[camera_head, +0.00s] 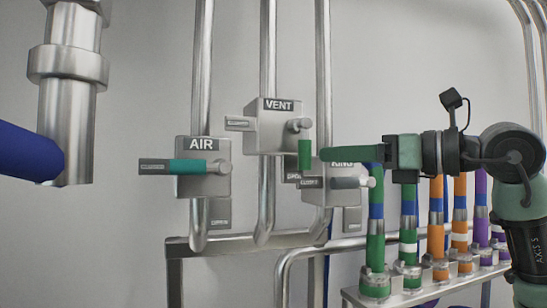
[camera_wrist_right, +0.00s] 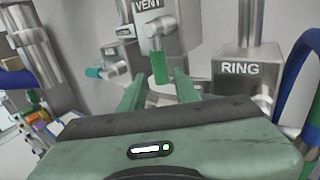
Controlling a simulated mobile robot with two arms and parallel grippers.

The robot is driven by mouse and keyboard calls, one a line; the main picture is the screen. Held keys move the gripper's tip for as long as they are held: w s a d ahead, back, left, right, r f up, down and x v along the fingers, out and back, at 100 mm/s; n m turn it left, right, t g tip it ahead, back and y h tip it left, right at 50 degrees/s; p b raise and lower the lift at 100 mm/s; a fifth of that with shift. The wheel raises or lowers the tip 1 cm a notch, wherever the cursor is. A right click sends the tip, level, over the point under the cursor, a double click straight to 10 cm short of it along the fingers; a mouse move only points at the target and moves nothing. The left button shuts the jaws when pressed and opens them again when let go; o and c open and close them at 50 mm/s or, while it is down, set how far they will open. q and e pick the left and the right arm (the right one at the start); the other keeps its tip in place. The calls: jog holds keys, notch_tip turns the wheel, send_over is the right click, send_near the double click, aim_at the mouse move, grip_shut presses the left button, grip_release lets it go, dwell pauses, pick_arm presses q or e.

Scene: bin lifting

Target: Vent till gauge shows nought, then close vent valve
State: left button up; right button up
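The vent valve is a grey box labelled VENT (camera_head: 272,133) on a vertical pipe. Its green handle (camera_head: 305,155) hangs straight down from the spindle at the box's right side. My right gripper (camera_head: 328,155) comes in from the right at the height of the handle, its tips close beside it. In the right wrist view the gripper (camera_wrist_right: 158,88) is open, and the green handle (camera_wrist_right: 160,68) shows in line with the gap between the fingers. I cannot tell whether they touch it. No gauge is readable in either view. My left gripper is not in view.
The AIR valve (camera_head: 198,149), with a teal handle pointing left, is at left. The RING valve (camera_wrist_right: 238,69) is close below and right of VENT, partly hidden by my gripper in the head view. A thick steel pipe (camera_head: 67,100) stands at left; coloured hoses (camera_head: 437,215) stand at right.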

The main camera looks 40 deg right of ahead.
aim_at(307, 154)
jog(key=p+x, duration=0.2)
jog(key=x, duration=0.4)
jog(key=shift+w+a+r, duration=0.1)
jog(key=shift+w, duration=0.2)
jog(key=shift+w+a+p, duration=0.1)
jog(key=shift+w+p, duration=0.2)
jog(key=shift+w, duration=0.05)
jog(key=shift+s, duration=0.1)
grip_shut()
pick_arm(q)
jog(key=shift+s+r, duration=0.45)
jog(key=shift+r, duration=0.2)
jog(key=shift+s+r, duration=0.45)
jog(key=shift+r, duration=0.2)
